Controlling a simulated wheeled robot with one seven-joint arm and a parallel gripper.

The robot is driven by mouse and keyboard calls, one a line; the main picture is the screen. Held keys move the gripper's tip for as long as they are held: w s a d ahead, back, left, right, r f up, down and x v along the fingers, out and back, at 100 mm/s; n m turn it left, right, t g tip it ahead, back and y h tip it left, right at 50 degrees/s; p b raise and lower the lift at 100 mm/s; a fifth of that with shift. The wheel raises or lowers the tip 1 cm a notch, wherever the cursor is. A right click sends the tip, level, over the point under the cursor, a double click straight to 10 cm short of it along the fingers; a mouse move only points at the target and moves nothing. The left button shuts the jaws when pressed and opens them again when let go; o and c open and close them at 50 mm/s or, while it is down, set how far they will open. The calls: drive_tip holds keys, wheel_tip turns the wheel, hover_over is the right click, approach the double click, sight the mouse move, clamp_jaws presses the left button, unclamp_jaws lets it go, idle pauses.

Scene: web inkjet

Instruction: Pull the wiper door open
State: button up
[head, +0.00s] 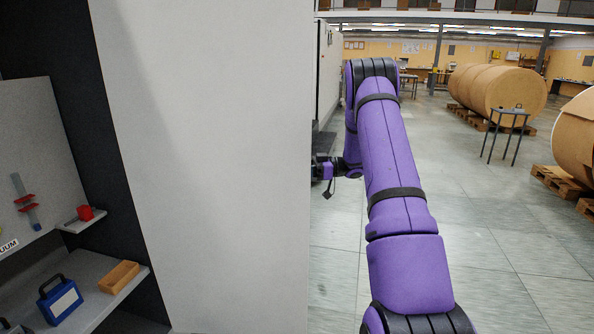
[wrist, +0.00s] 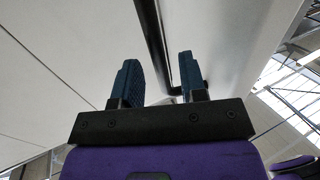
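In the wrist view, a pale grey door panel (wrist: 235,35) fills much of the picture, with a long dark bar handle (wrist: 150,28) standing off it. My gripper (wrist: 158,72) points at the panel with its two blue-padded fingers apart. The lower part of the handle runs down into the gap between the fingers. I cannot tell whether either finger touches it. In the head view, my purple arm reaches forward and its wrist end bends left, partly behind the edge of a large pale panel (head: 212,150). The fingers and handle are hidden there.
A dark recess at left has a grey shelf (head: 85,292) with a blue case (head: 60,300) and a tan block (head: 119,276), and a red cup (head: 86,212) above. Open floor (head: 480,255) lies at right, with a small stand (head: 506,115) and large paper rolls (head: 515,90) on pallets.

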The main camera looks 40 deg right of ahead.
drive_tip(key=v, duration=0.8)
drive_tip(key=shift+d, duration=0.2)
drive_tip(key=shift+s, duration=0.15)
